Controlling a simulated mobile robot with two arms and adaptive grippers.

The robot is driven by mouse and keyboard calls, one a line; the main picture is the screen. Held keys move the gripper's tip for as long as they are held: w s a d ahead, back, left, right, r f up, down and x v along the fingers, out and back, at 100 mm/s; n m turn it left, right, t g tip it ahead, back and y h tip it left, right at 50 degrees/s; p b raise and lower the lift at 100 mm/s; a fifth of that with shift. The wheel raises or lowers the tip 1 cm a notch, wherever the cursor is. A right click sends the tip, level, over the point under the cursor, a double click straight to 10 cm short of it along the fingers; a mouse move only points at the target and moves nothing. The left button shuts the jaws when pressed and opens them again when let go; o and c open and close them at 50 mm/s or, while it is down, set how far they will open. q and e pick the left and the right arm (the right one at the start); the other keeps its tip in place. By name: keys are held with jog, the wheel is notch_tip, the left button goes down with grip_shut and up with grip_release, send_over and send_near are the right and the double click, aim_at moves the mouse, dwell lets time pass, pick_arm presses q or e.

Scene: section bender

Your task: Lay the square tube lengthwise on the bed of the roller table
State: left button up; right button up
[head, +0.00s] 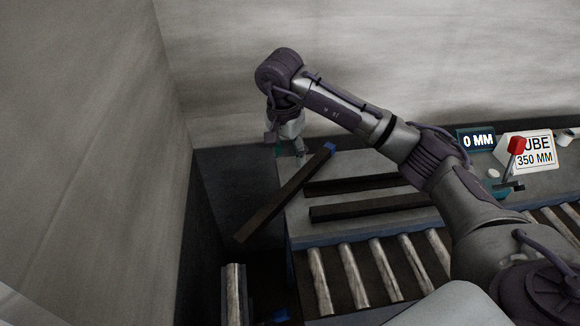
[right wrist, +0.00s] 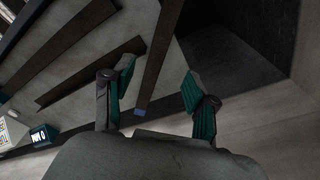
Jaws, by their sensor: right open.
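A dark square tube with a blue end (head: 283,197) lies at a slant at the left end of the grey bench, its near end sticking out past the bench's left edge. My right gripper (head: 291,152) is open by the blue end. In the right wrist view its fingers (right wrist: 160,100) stand apart on either side of this tube (right wrist: 156,60), with visible gaps; whether they are level with it I cannot tell. The roller table (head: 370,277) runs along the front with several metal rollers, and I see no tube on its visible part. My left gripper is out of view.
Two more dark bars (head: 360,183) lie on the bench (head: 345,162) right of the blue-ended tube. A "0 MM" display (head: 477,141), a "350 MM" sign (head: 535,153) and a red-knobbed lever (head: 516,147) stand at right. Walls close off the left and back.

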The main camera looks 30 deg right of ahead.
notch_tip(320, 180, up, 2)
jog(key=y+p, duration=0.1)
jog(key=p, duration=0.1)
send_over(292, 184)
jog(key=shift+g, duration=0.3)
notch_tip(292, 184, down, 8)
jog(key=shift+w+a+f, duration=0.1)
jog(key=shift+w+f, duration=0.05)
jog(key=shift+f, duration=0.05)
notch_tip(292, 184, down, 5)
jog(key=shift+r+p, duration=0.1)
jog(key=shift+p, duration=0.9)
jog(key=shift+f, duration=0.25)
grip_shut()
jog(key=shift+r, duration=0.1)
